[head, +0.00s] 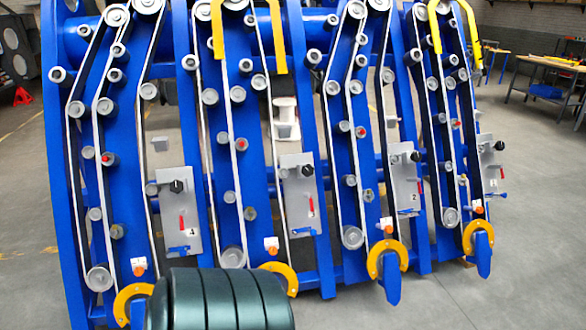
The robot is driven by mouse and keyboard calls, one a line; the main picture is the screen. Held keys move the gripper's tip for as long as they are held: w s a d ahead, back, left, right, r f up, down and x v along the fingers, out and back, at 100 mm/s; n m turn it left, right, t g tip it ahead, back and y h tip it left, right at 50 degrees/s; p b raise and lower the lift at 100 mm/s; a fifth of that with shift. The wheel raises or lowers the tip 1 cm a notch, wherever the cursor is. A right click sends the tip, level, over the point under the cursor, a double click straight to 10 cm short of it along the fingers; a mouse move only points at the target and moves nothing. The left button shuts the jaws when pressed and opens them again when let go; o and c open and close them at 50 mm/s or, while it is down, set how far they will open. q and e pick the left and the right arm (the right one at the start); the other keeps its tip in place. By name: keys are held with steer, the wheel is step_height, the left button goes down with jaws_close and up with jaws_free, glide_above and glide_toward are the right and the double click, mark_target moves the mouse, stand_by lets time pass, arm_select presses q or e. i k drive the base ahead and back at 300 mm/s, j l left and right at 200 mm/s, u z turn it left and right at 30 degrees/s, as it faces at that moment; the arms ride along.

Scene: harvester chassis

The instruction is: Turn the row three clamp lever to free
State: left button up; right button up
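The row three panel (291,205) is a grey plate marked 3, mounted on the blue chassis (222,145) near the middle of the head view. It carries a black knob (308,170) at its upper right, a small red lever (311,206) hanging about upright below the knob, and a blue handle (302,231) lying roughly level at its lower edge. I cannot tell from their look which of these is the clamp lever, nor read any position marking. Neither of my grippers is in view.
Similar grey panels stand on the other rows: panel 4 (167,215) to the left, panel 2 (398,190) and another panel (489,160) to the right. Yellow curved guards (286,271) stick out low at the front. Floor at right (535,250) is clear; a workbench (545,75) stands behind.

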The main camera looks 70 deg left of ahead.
mark_target(311, 204)
steer(key=u, duration=2.15)
steer(key=i+l+u, duration=0.1)
steer(key=i+l, duration=0.25)
steer(key=i+l+u, duration=0.1)
steer(key=i+l, duration=0.25)
steer(key=i+l+u, duration=0.1)
steer(key=i+l, duration=0.25)
steer(key=i+l+u, duration=0.1)
steer(key=i+l, duration=0.2)
steer(key=l, duration=0.15)
steer(key=i+l+u, duration=0.1)
steer(key=i+l, duration=0.2)
steer(key=i+l+u, duration=0.1)
steer(key=i+l, duration=0.2)
steer(key=l, duration=0.25)
steer(key=i+l+u, duration=0.1)
steer(key=i+l, duration=0.15)
steer(key=l, duration=0.25)
